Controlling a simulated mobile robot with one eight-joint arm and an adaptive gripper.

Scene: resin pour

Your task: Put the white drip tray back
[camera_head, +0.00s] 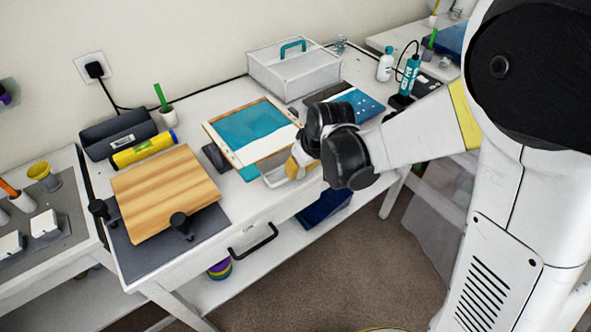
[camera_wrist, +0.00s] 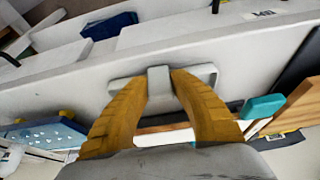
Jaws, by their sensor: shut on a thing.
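The white drip tray (camera_wrist: 203,73) is a shallow, pale piece with a small raised tab in the wrist view. My gripper (camera_wrist: 159,80) has its two yellow fingers shut on that tab. In the head view the tray (camera_head: 273,179) shows partly at the table's front edge, just in front of the wood-rimmed board. My gripper (camera_head: 296,166) is at its right end, and my wrist hides part of it. I cannot tell whether the tray touches the tabletop.
The wood-rimmed board (camera_head: 251,130) with a teal and white face lies right behind the tray. A teal block (camera_wrist: 264,106) is near its corner. A blue perforated board (camera_head: 362,105) lies to the right. A striped wood board (camera_head: 165,192) lies at left. A drawer handle (camera_head: 254,242) sticks out below.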

